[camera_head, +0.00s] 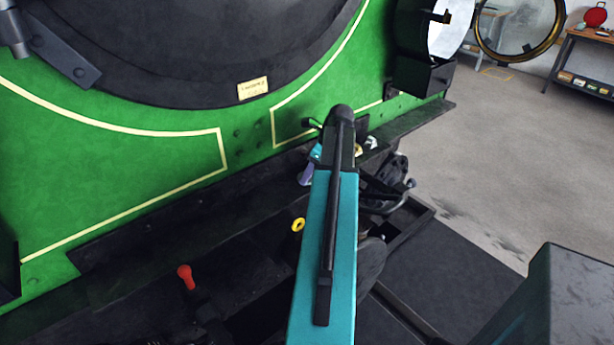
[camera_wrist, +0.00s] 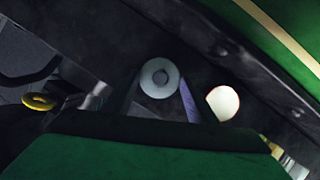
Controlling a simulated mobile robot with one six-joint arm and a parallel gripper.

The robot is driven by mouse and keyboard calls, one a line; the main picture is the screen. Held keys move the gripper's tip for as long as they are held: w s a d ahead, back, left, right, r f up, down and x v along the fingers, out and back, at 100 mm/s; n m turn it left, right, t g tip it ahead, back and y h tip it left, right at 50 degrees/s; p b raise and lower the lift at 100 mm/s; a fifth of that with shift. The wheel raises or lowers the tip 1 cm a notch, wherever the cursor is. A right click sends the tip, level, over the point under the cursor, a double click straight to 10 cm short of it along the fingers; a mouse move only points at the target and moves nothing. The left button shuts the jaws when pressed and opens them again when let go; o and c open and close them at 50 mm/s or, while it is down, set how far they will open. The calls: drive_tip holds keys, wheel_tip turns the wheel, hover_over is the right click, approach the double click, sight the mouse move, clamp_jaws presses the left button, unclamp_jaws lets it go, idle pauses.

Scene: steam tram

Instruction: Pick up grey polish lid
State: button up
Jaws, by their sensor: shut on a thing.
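The grey polish lid (camera_wrist: 160,68) is a round grey disc with a darker round centre, in the middle of the wrist view. My gripper (camera_wrist: 160,92) is shut on it, with the fingers at its left and right sides. The contact points are dark and hard to make out. I cannot tell whether the lid is clear of the surface behind it. In the head view my teal arm reaches forward over the ledge and hides the lid and most of the gripper.
A white round thing (camera_wrist: 223,102) is just right of the lid. A yellow ring (camera_head: 298,225) also shows in the wrist view (camera_wrist: 40,101). A red knob (camera_head: 186,274) stands at lower left. The green front (camera_head: 150,150) rises behind the dark ledge. Open floor (camera_head: 500,130) lies to the right.

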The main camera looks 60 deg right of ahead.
idle(0.4)
drive_tip(key=shift+r+b, duration=0.5)
drive_tip(key=shift+r, duration=0.9)
drive_tip(key=s+d+r+b, duration=0.1)
drive_tip(key=s+d, duration=0.1)
drive_tip(key=s, duration=0.5)
drive_tip(key=s+d+r+b, duration=0.1)
drive_tip(key=s+d+b, duration=0.1)
drive_tip(key=s, duration=0.6)
drive_tip(key=shift+s+d, duration=0.15)
drive_tip(key=shift+d, duration=0.2)
drive_tip(key=shift+r, duration=0.15)
